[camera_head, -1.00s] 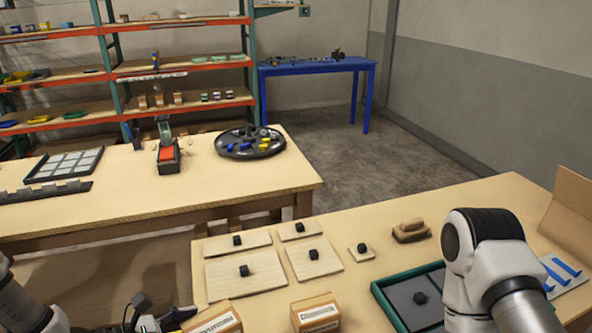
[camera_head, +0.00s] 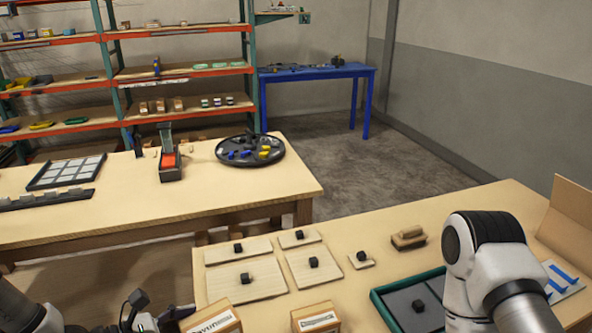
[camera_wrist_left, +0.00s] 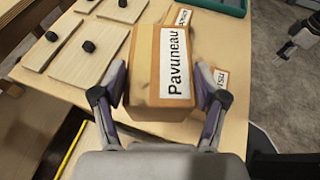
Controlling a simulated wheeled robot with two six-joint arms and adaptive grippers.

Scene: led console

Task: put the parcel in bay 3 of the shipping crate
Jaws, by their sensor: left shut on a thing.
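The parcel, a brown cardboard box (camera_wrist_left: 143,60) with a white "Pavuneau" label, sits between the fingers of my left gripper (camera_wrist_left: 161,92), which is shut on its sides. In the head view the parcel (camera_head: 211,318) shows at the bottom edge, cut off by the frame. I cannot tell whether it is clear of the table. A green-rimmed tray (camera_head: 376,297) with grey panels lies to its right, partly behind my right arm; I cannot tell whether it is the shipping crate. No bay numbers are readable. My right gripper is out of view.
A second labelled box (camera_head: 315,317) stands right of the parcel. Several wooden boards (camera_head: 262,289) with black knobs lie behind it. A brown brush-like block (camera_head: 408,238) and a white panel with blue bars (camera_head: 561,280) lie farther right. Bare tabletop (camera_head: 345,218) shows behind the boards.

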